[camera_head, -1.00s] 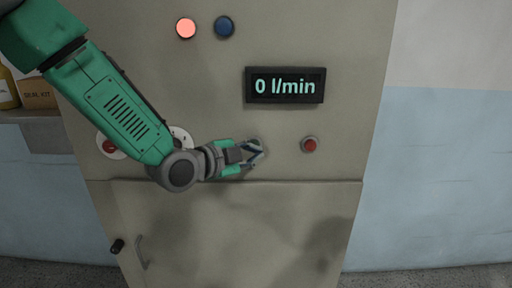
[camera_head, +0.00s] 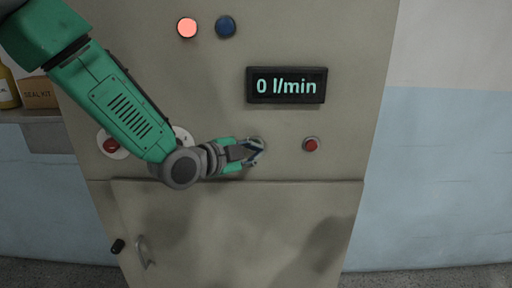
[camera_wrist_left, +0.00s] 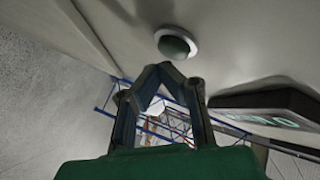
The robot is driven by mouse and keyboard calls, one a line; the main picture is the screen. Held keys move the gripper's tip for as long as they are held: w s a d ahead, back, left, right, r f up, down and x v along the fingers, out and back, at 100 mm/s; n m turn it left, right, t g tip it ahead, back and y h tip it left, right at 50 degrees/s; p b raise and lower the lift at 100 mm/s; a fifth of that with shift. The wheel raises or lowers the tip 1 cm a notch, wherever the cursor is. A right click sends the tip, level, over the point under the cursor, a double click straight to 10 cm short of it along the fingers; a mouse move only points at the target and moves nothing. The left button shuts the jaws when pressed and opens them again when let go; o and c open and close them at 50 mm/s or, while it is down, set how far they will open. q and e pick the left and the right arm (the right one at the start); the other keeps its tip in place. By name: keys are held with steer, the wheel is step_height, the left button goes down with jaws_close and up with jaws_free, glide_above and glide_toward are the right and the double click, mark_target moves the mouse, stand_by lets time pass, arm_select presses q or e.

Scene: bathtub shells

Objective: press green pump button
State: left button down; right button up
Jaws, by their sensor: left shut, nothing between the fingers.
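The green pump button (camera_wrist_left: 175,44), dark green in a pale round collar, is on the grey panel in the left wrist view, just beyond my fingertips. In the head view my left gripper (camera_head: 262,147) is in front of it and mostly hides it; only a bit of collar may show. My left gripper is shut and empty, its fingertips (camera_wrist_left: 166,68) meeting a little short of the button in the wrist view. I cannot tell whether they touch it. My right gripper is not in view.
A red button (camera_head: 311,145) is to the right of the gripper. A display (camera_head: 286,86) reading "0 l/min" is above. A lit red lamp (camera_head: 187,28) and a blue one (camera_head: 225,27) are at the top. Another red button (camera_head: 112,145) is at the left, beside my arm.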

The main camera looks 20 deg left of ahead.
arm_select(q)
steer(key=shift+w+a, duration=0.2)
steer(key=shift+w, duration=0.25)
stand_by(0.4)
stand_by(0.3)
steer(key=shift+s+d, duration=0.1)
steer(key=shift+s, duration=0.75)
steer(key=s, duration=0.1)
steer(key=s+d, duration=0.1)
steer(key=s, duration=0.1)
steer(key=s+b, duration=0.1)
steer(key=shift+s+d, duration=0.25)
steer(key=shift+s, duration=0.15)
